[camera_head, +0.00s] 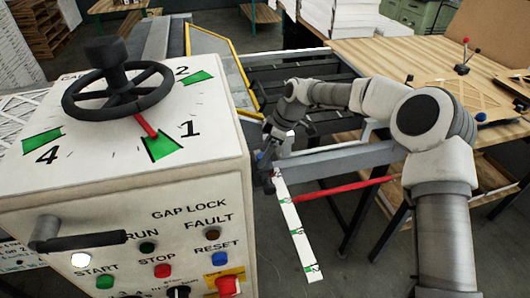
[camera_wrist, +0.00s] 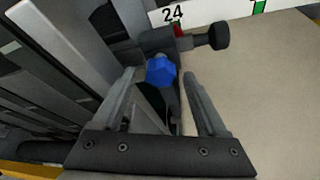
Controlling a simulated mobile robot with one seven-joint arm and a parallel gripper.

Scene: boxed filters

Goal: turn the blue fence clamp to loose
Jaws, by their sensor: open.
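The blue fence clamp (camera_wrist: 161,71) is a small faceted blue knob on a dark mount in the wrist view. My gripper (camera_wrist: 159,84) is open, one finger on each side of the knob, with the knob between or just beyond the fingertips. I cannot tell whether either finger touches it. In the head view my gripper (camera_head: 267,148) is at the right side of the white machine cabinet, by the end of the grey fence bar (camera_head: 340,160). Only a bit of blue shows there, mostly hidden by the gripper.
A black-ended knob (camera_wrist: 219,35) sticks out close to the clamp, beside a white scale (camera_wrist: 200,13) marked 24. In the head view a long white scale strip (camera_head: 296,230) and a red rod (camera_head: 340,189) are near. The control cabinet (camera_head: 130,190) stands left.

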